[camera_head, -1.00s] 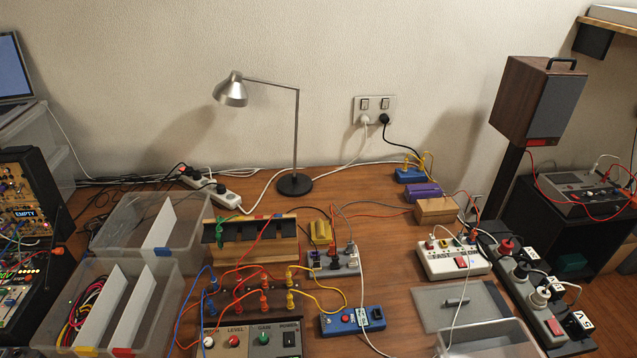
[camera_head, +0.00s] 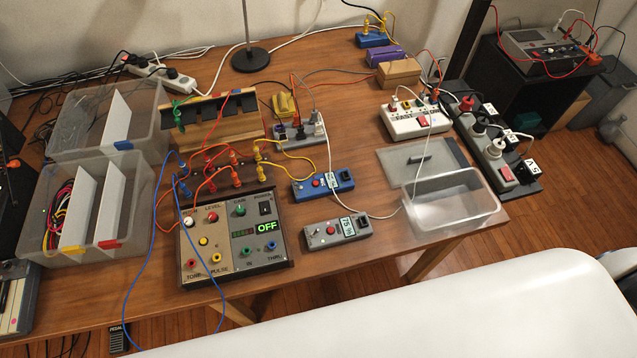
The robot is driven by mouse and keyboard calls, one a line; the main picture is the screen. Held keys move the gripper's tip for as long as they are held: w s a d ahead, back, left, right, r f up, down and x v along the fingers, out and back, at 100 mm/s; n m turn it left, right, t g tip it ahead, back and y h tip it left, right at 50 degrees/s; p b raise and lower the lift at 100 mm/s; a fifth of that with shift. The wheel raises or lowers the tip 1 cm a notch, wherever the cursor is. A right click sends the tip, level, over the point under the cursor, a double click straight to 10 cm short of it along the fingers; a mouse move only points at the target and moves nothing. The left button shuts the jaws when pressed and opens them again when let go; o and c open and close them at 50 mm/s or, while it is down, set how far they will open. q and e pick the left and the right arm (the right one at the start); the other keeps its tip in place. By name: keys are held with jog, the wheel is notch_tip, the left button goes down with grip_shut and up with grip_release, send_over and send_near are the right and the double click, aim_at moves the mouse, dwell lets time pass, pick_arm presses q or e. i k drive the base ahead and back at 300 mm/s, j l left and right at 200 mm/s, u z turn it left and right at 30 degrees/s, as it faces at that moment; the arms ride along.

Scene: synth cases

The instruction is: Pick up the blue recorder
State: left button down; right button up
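A blue handheld device (camera_head: 323,185), which I take to be the blue recorder, lies on the wooden table near the middle. It has a red button and a small pale display on top. A white cable passes close by its right end; I cannot tell whether it is plugged in. A grey device (camera_head: 338,230) of similar shape, with a display that seems to read 75 %, lies just in front of it. Neither of my grippers is in view, so nothing is seen touching the blue device.
A control box reading OFF (camera_head: 231,238) stands left of the devices, with coloured patch cables around it. An empty clear bin (camera_head: 452,205) is at right, before a grey lid (camera_head: 420,163). Clear bins (camera_head: 97,215) with dividers stand at left. A power strip (camera_head: 298,136) sits behind.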

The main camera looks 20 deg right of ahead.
aim_at(341, 180)
jog(key=z, duration=1.35)
jog(key=k+j+z, duration=0.65)
jog(key=k+z, duration=0.25)
